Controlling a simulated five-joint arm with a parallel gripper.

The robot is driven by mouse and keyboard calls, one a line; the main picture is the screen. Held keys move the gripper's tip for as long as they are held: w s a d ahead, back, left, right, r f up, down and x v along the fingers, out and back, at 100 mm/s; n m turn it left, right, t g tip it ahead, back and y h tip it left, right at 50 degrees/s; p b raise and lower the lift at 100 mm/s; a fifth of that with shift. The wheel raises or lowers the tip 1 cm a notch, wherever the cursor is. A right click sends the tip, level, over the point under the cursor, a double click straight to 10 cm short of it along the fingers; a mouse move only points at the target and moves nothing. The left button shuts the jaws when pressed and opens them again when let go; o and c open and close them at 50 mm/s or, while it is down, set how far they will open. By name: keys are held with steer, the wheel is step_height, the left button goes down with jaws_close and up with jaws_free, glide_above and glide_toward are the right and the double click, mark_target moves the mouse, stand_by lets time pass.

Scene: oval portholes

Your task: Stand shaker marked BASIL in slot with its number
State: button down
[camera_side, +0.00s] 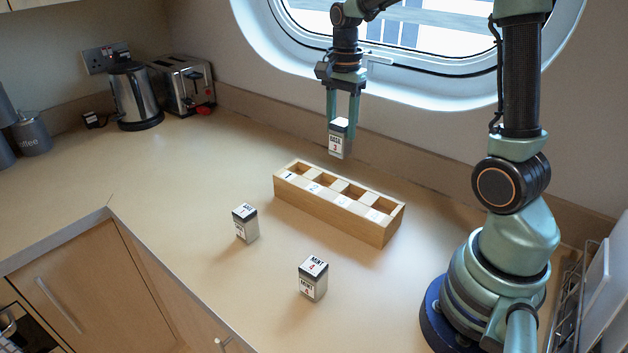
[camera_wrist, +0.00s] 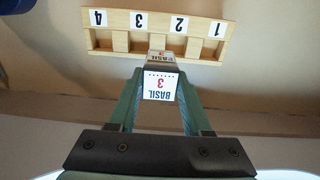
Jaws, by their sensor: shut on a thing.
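The shaker marked BASIL (camera_side: 338,141) has a white label with a red 3 in the wrist view (camera_wrist: 160,86). My gripper (camera_side: 342,120) is shut on it and holds it roughly upright in the air, above and behind the rack. The wooden slot rack (camera_side: 330,212) stands on the counter with its numbers along one side. The wrist view shows the rack (camera_wrist: 150,14) with 4, 3, 2, 1 from left to right, upside down. The shaker is apart from the rack and covers part of it near slots 2 and 3. The slots I can see look empty.
A MINT shaker (camera_side: 313,279) marked 4 and another shaker (camera_side: 245,223), its label too small to read surely, stand on the counter in front of the rack. A kettle (camera_side: 135,95) and toaster (camera_side: 184,84) are far left. The wall and porthole (camera_side: 420,75) lie behind.

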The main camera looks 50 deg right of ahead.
steer(key=s+f, duration=0.4)
steer(key=f, duration=0.3)
steer(key=shift+s+a, duration=0.3)
steer(key=shift+s, duration=0.05)
steer(key=shift+f, duration=1.95)
stand_by(2.6)
jaws_free()
step_height(320, 180, up, 7)
stand_by(1.3)
